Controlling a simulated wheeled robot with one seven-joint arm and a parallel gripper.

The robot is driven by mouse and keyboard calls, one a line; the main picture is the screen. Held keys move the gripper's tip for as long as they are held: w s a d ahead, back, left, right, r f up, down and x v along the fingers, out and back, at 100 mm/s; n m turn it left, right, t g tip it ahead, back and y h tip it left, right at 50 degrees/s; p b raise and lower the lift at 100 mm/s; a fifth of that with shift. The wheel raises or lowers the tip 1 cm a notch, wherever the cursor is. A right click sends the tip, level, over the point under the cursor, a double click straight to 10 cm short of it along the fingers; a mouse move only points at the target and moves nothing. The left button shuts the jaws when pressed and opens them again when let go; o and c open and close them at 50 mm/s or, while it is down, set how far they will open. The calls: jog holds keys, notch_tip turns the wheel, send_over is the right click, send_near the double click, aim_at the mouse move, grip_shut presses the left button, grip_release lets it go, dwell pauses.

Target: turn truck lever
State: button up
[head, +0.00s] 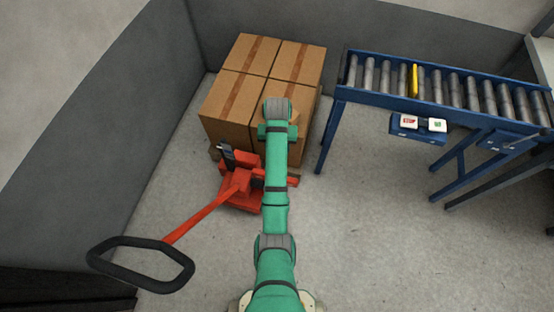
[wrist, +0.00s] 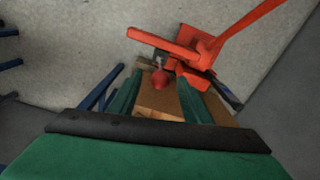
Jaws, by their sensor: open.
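The red pallet truck (head: 238,186) stands on the floor left of my arm in the head view, its red bar leading down to a black loop handle (head: 140,265). In the wrist view the truck's red body (wrist: 200,45) fills the upper right. A small red knob (wrist: 160,82) on a thin stem, which looks like the lever's end, shows below the truck's red arm. My gripper (wrist: 160,92) is open, and its two green fingers appear on either side of the knob. I cannot tell whether they touch it. In the head view my arm hides the fingers and the knob.
Stacked cardboard boxes (head: 228,103) stand behind the truck, near the grey walls. A blue roller conveyor (head: 365,98) with a yellow bar (head: 415,80) and a button box (head: 418,132) stands to the right. The floor (head: 370,230) at front right is clear.

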jog(key=shift+w+r, duration=0.25)
jog(key=shift+r, duration=0.35)
notch_tip(320, 180, down, 11)
jog(key=shift+r, duration=0.15)
jog(key=shift+c, duration=0.6)
grip_shut()
